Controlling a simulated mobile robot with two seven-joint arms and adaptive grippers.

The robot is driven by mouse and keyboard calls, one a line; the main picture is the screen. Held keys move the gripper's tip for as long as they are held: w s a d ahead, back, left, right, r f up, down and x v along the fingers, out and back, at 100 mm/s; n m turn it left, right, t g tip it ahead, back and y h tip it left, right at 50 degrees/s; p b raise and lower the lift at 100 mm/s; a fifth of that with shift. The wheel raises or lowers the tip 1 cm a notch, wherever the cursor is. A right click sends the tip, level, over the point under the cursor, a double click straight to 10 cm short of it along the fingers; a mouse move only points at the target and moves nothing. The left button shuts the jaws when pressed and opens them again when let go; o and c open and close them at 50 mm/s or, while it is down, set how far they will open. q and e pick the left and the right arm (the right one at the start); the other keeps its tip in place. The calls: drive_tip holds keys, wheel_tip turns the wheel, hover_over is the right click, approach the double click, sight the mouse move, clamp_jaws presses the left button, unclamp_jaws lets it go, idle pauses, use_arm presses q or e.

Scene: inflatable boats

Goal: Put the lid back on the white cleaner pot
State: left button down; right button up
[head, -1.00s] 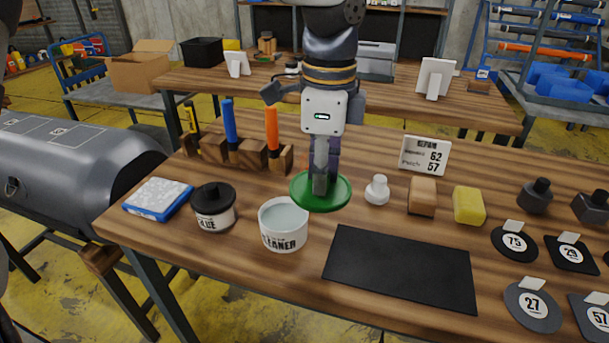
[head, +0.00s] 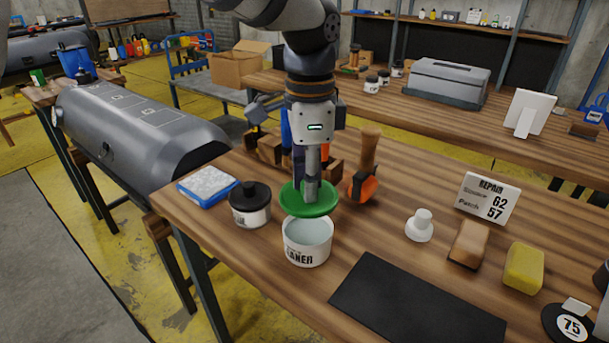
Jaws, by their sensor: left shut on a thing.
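The white cleaner pot (head: 307,251) stands upright and uncovered on the wooden bench, with its pale contents showing. My left gripper (head: 311,194) points down and is shut on the green lid (head: 293,205). The lid is just behind the pot's far rim in the picture and looks roughly level. I cannot tell its exact height above the bench. The fingertips partly hide the lid's middle. My right gripper is out of view.
A black-lidded glue pot (head: 251,208) stands close left of the cleaner pot. An orange-and-wood tool (head: 364,182) is right of the lid. A black mat (head: 415,310) lies front right. A white knob-like piece (head: 420,226) and a yellow sponge (head: 523,268) stand farther right.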

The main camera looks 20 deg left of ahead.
use_arm(q)
wheel_tip(320, 180, down, 4)
drive_tip(key=shift+r+b, duration=0.1)
drive_tip(key=shift+b, duration=0.25)
drive_tip(key=shift+f, duration=1)
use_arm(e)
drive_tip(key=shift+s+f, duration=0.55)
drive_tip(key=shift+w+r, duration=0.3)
use_arm(q)
drive_tip(key=shift+f+p, duration=0.15)
drive_tip(key=shift+p, duration=0.15)
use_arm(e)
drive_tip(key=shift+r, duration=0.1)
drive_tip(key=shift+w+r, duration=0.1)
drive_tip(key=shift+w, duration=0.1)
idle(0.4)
use_arm(q)
drive_tip(key=c, duration=1.4)
unclamp_jaws()
drive_tip(key=shift+o, duration=0.5)
drive_tip(key=o, duration=0.4)
